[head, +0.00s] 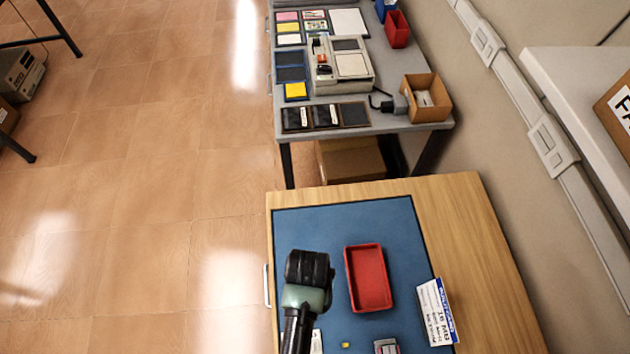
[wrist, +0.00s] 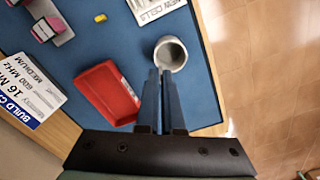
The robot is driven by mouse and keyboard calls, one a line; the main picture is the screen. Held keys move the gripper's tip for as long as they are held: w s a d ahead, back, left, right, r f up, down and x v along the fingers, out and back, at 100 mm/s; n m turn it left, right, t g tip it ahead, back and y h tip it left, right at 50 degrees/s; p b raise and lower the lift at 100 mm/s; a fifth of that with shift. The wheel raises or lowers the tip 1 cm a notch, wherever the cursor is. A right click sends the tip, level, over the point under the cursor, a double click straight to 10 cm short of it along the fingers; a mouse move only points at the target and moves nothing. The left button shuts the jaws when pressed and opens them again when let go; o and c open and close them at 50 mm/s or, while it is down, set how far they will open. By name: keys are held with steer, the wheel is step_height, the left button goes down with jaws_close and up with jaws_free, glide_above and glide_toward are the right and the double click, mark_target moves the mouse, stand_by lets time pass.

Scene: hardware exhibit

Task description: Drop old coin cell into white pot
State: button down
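The white pot (wrist: 171,54) is a round, pale grey-white cup standing on the blue mat, with its open mouth showing in the wrist view. My gripper (wrist: 163,72) points down at the mat, its fingertips overlapping the near side of the pot in the picture. The two fingers are close together with only a narrow gap. I cannot tell whether something thin is between them. No coin cell can be made out in either view. In the head view my gripper (head: 308,268) is over the mat's left part, and the pot is not visible there.
A red tray (wrist: 107,93), seemingly empty, lies beside the pot; it also shows in the head view (head: 368,278). A "new cells" card (wrist: 157,7), a small yellow piece (wrist: 100,18), a grey holder (wrist: 48,22) and a white sign (wrist: 27,88) are on the blue mat (head: 300,222) or its edge.

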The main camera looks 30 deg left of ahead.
steer(key=shift+s+f+b, duration=0.15)
steer(key=shift+f+b, duration=2.85)
steer(key=shift+b, duration=0.1)
steer(key=shift+r, duration=0.1)
steer(key=c, duration=1)
jaws_free()
step_height(320, 180, up, 13)
steer(key=shift+f, duration=0.1)
